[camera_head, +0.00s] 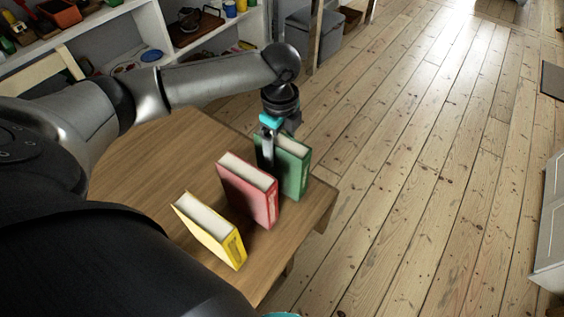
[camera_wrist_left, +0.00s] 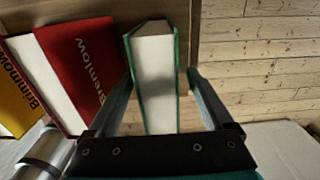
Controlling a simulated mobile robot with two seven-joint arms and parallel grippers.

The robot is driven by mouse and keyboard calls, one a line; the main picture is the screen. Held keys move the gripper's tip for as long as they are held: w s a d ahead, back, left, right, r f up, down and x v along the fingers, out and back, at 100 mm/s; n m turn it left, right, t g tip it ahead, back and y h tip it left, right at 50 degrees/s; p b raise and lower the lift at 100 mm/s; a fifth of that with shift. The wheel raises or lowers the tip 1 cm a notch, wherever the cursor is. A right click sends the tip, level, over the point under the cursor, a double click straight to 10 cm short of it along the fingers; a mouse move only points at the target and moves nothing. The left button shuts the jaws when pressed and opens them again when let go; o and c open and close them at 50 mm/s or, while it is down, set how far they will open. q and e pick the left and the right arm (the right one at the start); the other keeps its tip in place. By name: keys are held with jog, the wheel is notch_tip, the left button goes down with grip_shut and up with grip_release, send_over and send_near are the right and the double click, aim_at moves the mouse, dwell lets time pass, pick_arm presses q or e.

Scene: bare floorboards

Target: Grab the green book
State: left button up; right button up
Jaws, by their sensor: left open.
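The green book (camera_head: 297,170) stands upright on the wooden table near its right edge. My left gripper (camera_head: 271,150) is at its top, coming from above. In the left wrist view the green book (camera_wrist_left: 156,75) lies between the two fingers of my open left gripper (camera_wrist_left: 160,85), with a finger on either side. The right finger shows a gap to the cover; the left finger is close to the other cover, and I cannot tell whether it touches. My right gripper is not in view.
A red book (camera_head: 248,190) stands just left of the green one, and it also shows in the left wrist view (camera_wrist_left: 84,62). A yellow book (camera_head: 212,232) stands nearer the front. The table (camera_head: 165,160) is clear behind them. Shelves (camera_head: 115,25) stand at the back left.

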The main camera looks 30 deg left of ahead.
pick_arm(q)
jog(key=f, duration=0.1)
jog(key=f+b, duration=0.1)
jog(key=f, duration=0.3)
jog(key=shift+s+d+f, duration=0.1)
jog(key=shift+d, duration=0.15)
grip_shut()
dwell(0.4)
dwell(0.8)
